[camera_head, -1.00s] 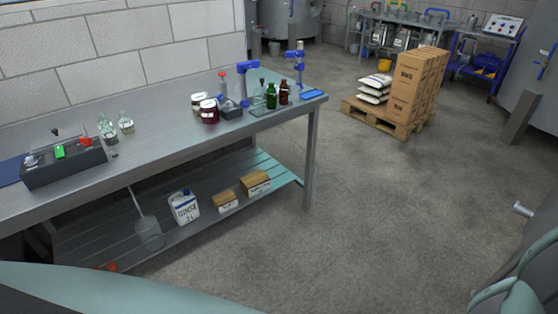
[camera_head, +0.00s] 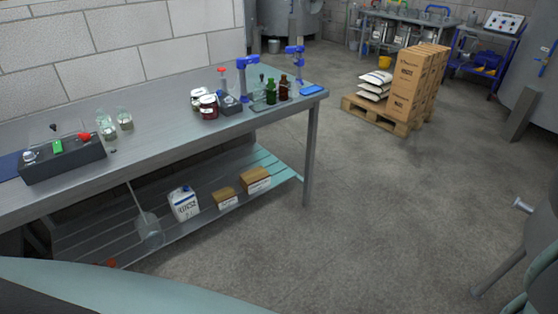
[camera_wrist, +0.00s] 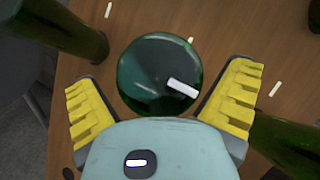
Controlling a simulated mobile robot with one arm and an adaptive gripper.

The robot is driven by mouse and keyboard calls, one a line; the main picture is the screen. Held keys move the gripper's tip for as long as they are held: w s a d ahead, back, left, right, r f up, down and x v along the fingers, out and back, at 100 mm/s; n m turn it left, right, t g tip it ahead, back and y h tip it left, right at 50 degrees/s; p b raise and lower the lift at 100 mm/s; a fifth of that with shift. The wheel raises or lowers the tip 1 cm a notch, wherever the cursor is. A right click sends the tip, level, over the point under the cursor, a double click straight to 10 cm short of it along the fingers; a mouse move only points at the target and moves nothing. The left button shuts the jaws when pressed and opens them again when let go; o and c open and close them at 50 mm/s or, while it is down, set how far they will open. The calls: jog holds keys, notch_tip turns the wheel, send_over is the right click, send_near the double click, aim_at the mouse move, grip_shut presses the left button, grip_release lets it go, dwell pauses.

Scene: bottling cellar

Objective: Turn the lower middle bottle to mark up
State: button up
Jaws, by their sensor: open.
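In the wrist view a round dark green bottle end (camera_wrist: 150,65) faces me, set in a brown wooden board (camera_wrist: 225,30). A white painted mark (camera_wrist: 182,88) lies on it, right of its middle and slightly low in the picture. My gripper (camera_wrist: 162,92) is open, with a yellow ridged finger on each side of this bottle; I cannot tell whether either touches it. Another green bottle (camera_wrist: 62,28) sticks out at the upper left, and one more (camera_wrist: 290,145) at the lower right. I cannot tell from this view which is the lower middle bottle. The head view shows none of these.
White ticks (camera_wrist: 190,40) dot the board. In the head view a steel bench (camera_head: 165,115) with jars and small bottles runs along the left. A pallet (camera_head: 370,118) with cartons (camera_head: 405,85) stands behind. The floor (camera_head: 400,210) between is clear.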

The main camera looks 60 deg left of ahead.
jog(key=shift+w, duration=0.15)
jog(key=shift+d, duration=0.1)
jog(key=c, duration=1.1)
